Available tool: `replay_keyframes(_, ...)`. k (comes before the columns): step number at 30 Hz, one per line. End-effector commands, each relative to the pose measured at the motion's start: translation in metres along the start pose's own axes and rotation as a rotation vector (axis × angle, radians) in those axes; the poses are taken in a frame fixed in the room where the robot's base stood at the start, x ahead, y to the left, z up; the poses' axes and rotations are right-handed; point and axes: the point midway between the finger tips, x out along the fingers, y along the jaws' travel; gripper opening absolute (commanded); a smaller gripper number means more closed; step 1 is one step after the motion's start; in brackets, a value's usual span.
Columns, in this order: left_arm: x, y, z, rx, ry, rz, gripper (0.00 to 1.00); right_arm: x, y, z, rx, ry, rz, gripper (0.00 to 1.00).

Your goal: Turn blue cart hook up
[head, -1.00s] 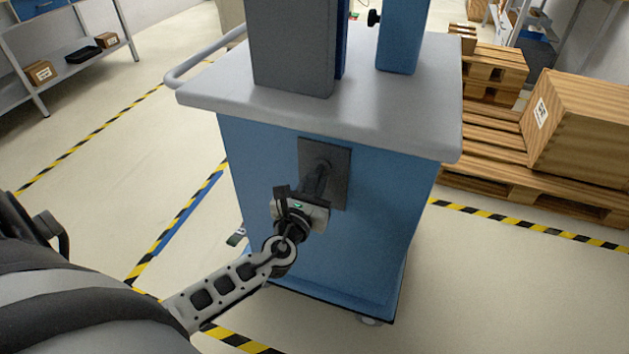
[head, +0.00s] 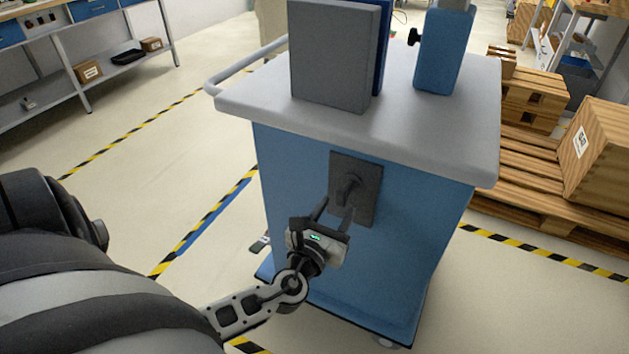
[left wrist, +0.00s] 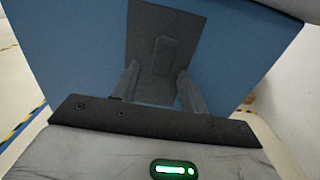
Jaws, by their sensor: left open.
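The blue cart (head: 365,240) stands in the middle of the head view, with a grey top. The hook lies ahead of the fingertips. My right gripper is not in view.
A grey box-like panel (head: 332,55) and a blue post (head: 443,50) stand on the cart top (head: 410,130). Wooden pallets (head: 515,160) and a crate (head: 600,150) are at right. A shelf (head: 80,65) stands far left.

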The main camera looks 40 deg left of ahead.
Motion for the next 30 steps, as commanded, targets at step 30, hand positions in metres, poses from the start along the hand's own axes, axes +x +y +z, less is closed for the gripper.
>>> replay_keyframes(30,-0.111,0.000,0.001,0.000,-0.002,0.001,0.44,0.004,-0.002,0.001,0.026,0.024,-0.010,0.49)
